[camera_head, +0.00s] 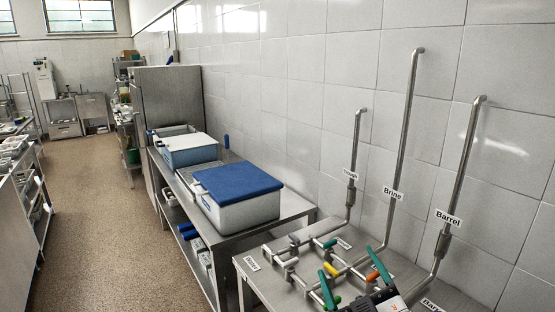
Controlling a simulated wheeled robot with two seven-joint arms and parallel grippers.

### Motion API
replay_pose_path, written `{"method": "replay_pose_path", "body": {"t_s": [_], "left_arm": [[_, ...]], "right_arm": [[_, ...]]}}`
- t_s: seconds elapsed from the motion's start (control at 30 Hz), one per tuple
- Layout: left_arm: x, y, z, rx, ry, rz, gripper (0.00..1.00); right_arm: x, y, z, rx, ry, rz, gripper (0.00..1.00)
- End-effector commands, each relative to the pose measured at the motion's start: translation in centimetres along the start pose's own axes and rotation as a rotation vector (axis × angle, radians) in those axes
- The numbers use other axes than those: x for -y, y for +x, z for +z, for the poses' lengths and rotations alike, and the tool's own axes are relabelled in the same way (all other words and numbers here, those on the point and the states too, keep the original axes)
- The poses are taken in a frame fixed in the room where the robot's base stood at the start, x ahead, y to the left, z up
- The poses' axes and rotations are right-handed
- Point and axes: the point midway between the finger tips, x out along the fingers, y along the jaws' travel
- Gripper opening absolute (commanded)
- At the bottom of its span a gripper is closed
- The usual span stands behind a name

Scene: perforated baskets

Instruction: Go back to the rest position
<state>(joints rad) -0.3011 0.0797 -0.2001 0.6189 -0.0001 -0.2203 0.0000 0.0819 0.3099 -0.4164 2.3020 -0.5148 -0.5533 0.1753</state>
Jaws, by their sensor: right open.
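My right gripper (370,298) shows at the bottom edge of the head view, dark and cut off by the frame. It is open, over the front part of a steel table (285,281) with pipes and valves. Coloured valve handles are close to it: a teal one (327,290) to its left, and an orange one (372,277) just behind it. I cannot tell whether it touches any handle. I see nothing held in its jaws. My left gripper is not in view.
Upright pipes labelled Brine (393,193) and Barrel (448,217) rise along the tiled wall. A blue-lidded container (238,214) and a white-lidded one (191,156) stand on a steel bench at the left. The brown floor aisle (105,220) is clear.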

Motion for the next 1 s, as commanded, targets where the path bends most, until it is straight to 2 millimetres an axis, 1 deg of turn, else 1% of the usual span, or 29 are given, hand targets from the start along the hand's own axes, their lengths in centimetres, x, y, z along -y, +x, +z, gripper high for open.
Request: {"method": "replay_pose_path", "body": {"t_s": [0.03, 0.07, 0.1, 0.17, 0.2, 0.27, 0.3, 0.37, 0.4, 0.47, 0.5, 0.57, 0.6, 0.73, 0.8, 0.97, 1.0], "left_arm": [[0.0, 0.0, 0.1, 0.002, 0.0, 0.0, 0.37], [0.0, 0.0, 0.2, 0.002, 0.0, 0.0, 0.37], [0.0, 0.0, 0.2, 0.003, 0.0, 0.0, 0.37], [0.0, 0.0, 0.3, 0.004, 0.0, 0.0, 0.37], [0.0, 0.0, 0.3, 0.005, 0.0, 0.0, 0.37], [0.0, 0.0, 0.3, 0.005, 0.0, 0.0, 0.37], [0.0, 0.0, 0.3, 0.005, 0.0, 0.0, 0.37], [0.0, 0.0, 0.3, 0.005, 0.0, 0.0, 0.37], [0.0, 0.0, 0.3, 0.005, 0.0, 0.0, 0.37], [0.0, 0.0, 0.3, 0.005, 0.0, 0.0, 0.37], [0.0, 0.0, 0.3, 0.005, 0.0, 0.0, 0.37], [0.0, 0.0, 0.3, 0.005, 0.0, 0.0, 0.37], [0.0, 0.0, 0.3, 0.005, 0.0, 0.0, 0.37], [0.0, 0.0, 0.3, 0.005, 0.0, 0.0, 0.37], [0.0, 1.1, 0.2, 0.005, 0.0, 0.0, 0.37], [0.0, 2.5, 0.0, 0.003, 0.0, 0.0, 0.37], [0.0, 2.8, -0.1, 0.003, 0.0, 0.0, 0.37]], "right_arm": [[-0.5, -1.8, -3.6, -0.155, 0.061, 0.007, 0.8], [-0.8, -2.9, -5.6, -0.246, 0.091, 0.012, 0.8], [-1.3, -4.6, -8.1, -0.366, 0.128, 0.023, 0.8], [-2.2, -7.6, -11.5, -0.539, 0.18, 0.048, 0.8], [-3.0, -9.7, -13.4, -0.649, 0.212, 0.067, 0.8], [-4.0, -13.0, -15.7, -0.797, 0.252, 0.1, 0.8], [-4.6, -15.1, -16.9, -0.885, 0.276, 0.122, 0.8], [-5.5, -18.1, -18.2, -1.004, 0.305, 0.155, 0.8], [-6.0, -19.9, -18.8, -1.073, 0.323, 0.178, 0.8], [-6.7, -22.5, -19.5, -1.167, 0.346, 0.209, 0.8], [-7.2, -24.1, -19.8, -1.225, 0.361, 0.231, 0.8], [-7.8, -26.5, -20.1, -1.307, 0.38, 0.263, 0.8], [-8.1, -28.0, -20.2, -1.357, 0.393, 0.283, 0.8], [-9.1, -32.8, -20.1, -1.516, 0.431, 0.355, 0.8], [-10.8, -32.5, -23.1, -1.512, 0.425, 0.355, 0.8], [-13.8, -33.0, -28.3, -1.526, 0.422, 0.361, 0.8], [-14.6, -33.3, -29.7, -1.53, 0.422, 0.363, 0.8]]}}
